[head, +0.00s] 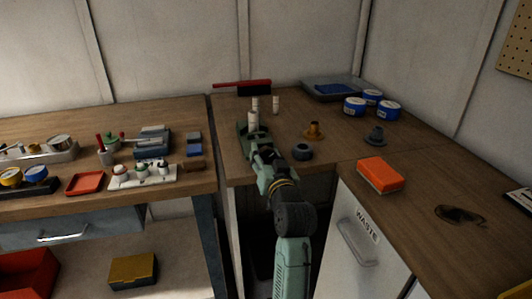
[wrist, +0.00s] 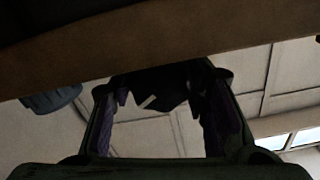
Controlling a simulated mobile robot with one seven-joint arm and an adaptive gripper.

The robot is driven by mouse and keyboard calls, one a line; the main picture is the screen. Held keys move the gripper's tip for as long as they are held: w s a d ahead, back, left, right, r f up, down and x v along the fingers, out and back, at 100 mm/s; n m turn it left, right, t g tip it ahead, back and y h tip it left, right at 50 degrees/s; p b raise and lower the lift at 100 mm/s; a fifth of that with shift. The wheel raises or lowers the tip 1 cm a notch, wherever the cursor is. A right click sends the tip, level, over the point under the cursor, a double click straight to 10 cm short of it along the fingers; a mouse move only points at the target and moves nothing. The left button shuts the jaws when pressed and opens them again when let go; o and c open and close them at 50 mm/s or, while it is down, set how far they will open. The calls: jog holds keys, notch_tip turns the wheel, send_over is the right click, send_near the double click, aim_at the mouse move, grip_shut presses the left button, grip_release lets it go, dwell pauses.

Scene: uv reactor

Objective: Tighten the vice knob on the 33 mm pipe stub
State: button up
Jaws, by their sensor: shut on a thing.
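The green vice (head: 242,128) stands at the front edge of the back bench. A white pipe stub (head: 253,121) stands upright in it. My gripper (head: 262,153) reaches up to the front of the vice, where its knob is; in the head view the gripper and arm hide the knob. In the wrist view my gripper's fingers (wrist: 165,105) stand on both sides of a dark, angular part, which appears to be the vice knob (wrist: 175,82), and are shut on it. The knob is too dark to show how tight it is.
The bench edge (wrist: 200,35) crosses the wrist view close to the fingers. A dark grey ring (head: 302,152) lies just right of my gripper. Two white stubs (head: 275,105) and a red-handled tool (head: 243,85) are behind the vice. An orange block (head: 380,174) lies on the right bench.

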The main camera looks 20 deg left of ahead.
jog(key=shift+m+p, duration=0.45)
jog(key=shift+m, duration=0.75)
jog(key=o, duration=1.2)
